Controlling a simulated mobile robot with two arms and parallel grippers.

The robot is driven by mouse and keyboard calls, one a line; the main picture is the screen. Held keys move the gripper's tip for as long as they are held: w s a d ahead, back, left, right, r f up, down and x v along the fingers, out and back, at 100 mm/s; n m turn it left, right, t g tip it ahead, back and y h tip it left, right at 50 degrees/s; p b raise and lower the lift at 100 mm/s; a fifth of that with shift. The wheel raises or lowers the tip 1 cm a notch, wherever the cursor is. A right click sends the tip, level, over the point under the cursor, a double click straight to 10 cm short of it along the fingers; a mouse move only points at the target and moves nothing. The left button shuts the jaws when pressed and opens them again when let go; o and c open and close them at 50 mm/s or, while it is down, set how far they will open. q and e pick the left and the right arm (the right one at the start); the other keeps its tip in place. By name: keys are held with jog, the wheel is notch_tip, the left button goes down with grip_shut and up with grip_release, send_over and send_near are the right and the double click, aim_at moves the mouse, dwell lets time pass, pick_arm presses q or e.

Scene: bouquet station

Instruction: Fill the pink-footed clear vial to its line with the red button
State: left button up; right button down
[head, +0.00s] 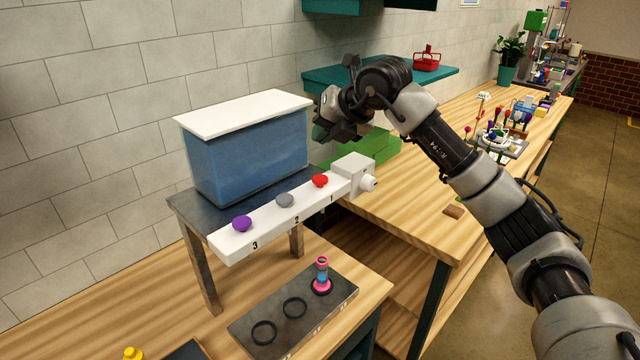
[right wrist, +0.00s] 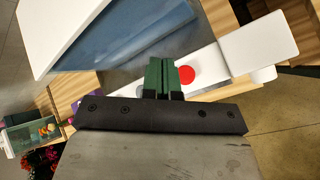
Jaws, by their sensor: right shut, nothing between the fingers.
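The pink-footed vial (head: 322,272) stands upright in the ring nearest button 1 on the dark tray (head: 258,318). Its body looks bluish with a pink rim; its line and level are too small to tell. The red button (head: 320,181) is on the white dispenser bar (head: 262,222) by the number 1. My right gripper (head: 321,132) is above the bar, up from the red button. In the right wrist view, its green fingers (right wrist: 161,76) are shut and empty, appearing just left of the red button (right wrist: 187,75). My left gripper is not in view.
A blue tank (head: 248,155) with a white lid stands behind the bar. Grey (head: 285,200) and purple (head: 242,223) buttons are on the same bar. Two tray rings are empty. A green block (head: 370,150) lies behind the white end box (head: 353,174).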

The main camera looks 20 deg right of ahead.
aim_at(322, 177)
pick_arm(q)
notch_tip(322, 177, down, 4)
jog(key=b, duration=0.3)
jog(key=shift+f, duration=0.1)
pick_arm(e)
notch_tip(322, 177, down, 6)
jog(key=shift+r, duration=0.1)
pick_arm(q)
jog(key=shift+b, duration=0.3)
dwell(1.2)
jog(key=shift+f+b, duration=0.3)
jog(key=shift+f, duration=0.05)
pick_arm(e)
jog(key=shift+f, duration=0.4)
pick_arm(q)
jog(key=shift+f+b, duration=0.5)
pick_arm(e)
jog(key=shift+f, duration=0.65)
pick_arm(q)
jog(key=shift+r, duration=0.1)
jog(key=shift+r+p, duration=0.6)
jog(key=shift+p, duration=0.1)
pick_arm(e)
jog(key=shift+r, duration=1.1)
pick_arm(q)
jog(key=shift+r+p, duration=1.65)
pick_arm(e)
jog(key=shift+r, duration=2.45)
